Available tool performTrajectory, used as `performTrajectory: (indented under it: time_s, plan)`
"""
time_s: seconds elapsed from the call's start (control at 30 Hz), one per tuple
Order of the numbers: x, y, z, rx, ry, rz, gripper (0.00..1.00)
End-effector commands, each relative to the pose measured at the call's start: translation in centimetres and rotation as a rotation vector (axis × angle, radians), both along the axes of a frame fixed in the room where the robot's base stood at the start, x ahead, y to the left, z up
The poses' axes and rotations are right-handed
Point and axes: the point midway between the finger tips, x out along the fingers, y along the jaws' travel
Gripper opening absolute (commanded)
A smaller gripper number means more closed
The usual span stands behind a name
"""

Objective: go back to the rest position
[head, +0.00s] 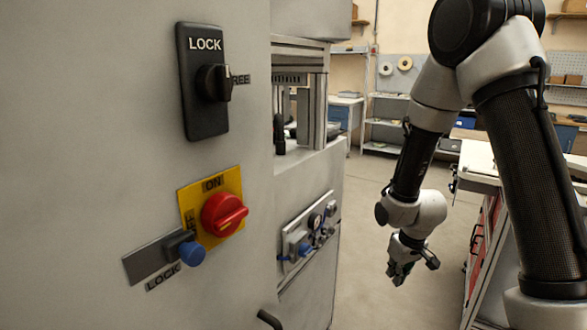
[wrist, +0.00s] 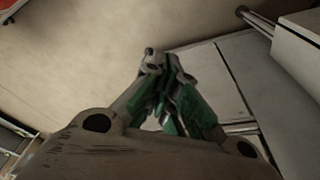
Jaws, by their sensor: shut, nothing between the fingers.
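My gripper (head: 402,272) hangs at the end of my arm in the head view, pointing down over the bare floor between the grey machine cabinet and the bench on the right. It holds nothing and touches nothing. In the wrist view its fingers (wrist: 165,75) with green pads are closed together, with floor and a grey cabinet side behind them.
The grey cabinet (head: 110,110) at left carries a black LOCK knob (head: 213,83), a red rotary switch (head: 224,214) on a yellow plate and a blue-knobbed latch (head: 190,253). A bench with red drawers (head: 484,236) stands right. Floor (head: 360,225) between is clear.

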Motion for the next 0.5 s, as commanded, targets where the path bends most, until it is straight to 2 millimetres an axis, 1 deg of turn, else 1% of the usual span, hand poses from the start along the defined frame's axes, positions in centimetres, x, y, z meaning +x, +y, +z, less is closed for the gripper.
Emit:
performTrajectory:
  time_s: [0.03,0.07,0.1,0.17,0.2,0.27,0.3,0.4,0.5]
  plan:
    - [-1.5,-0.7,2.6,-0.004,0.041,-0.033,0.0]
    - [-2.7,-1.1,3.9,-0.007,0.074,-0.054,0.0]
    - [-4.3,-1.7,5.7,-0.012,0.112,-0.079,0.0]
    - [-6.4,-2.5,8.4,-0.017,0.157,-0.115,0.0]
    - [-7.9,-3.0,10.1,-0.02,0.181,-0.138,0.0]
    - [-10.1,-3.7,12.6,-0.023,0.209,-0.169,0.0]
    - [-11.4,-4.1,14.2,-0.022,0.22,-0.189,0.0]
    - [-14.8,-5.0,17.9,-0.019,0.23,-0.232,0.0]
    - [-17.6,-5.8,21.1,-0.009,0.202,-0.267,0.0]
